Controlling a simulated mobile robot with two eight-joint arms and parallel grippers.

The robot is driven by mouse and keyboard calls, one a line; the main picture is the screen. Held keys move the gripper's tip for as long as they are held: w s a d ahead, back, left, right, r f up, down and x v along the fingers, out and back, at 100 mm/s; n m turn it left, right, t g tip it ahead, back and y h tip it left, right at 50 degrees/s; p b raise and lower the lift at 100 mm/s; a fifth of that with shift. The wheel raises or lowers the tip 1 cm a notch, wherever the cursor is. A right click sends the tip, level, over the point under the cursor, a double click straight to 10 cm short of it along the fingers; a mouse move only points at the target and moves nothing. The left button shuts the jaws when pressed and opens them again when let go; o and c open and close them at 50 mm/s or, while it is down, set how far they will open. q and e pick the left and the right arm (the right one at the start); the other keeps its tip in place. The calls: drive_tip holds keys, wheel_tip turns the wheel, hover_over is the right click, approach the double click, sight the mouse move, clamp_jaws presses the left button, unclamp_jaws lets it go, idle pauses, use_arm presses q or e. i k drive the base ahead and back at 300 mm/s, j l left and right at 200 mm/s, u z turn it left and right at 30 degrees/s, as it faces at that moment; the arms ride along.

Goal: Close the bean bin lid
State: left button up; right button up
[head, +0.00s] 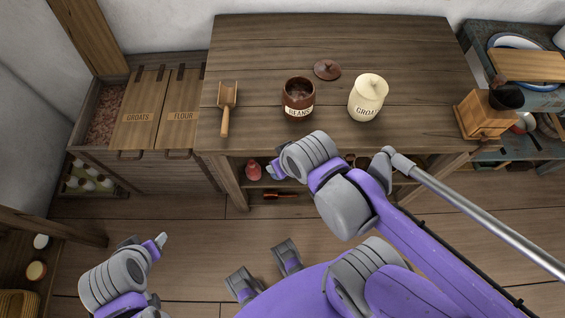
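The wooden bin chest at the left has an open compartment (100,115) holding reddish-brown contents, apparently the beans. A broad wooden board, apparently its raised lid (88,35), stands up behind that compartment; no label shows on it. Beside it the lids marked GROATS (138,117) and FLOUR (184,118) lie shut. My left gripper (160,241) is low at the front left, over the floor and well apart from the chest. My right gripper (272,170) is in front of the table edge, far from the lid. Neither shows anything held; their finger gaps are unclear.
The table (330,40) right of the chest holds a wooden scoop (227,98), a brown BEANS jar (299,98) with its lid (327,69) off, a cream jar (367,98) and a wooden grinder (485,117). The floor (190,215) before the chest is clear.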

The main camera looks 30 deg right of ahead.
sight(84, 22)
drive_tip(key=i+j, duration=0.85)
drive_tip(key=j+z, duration=0.05)
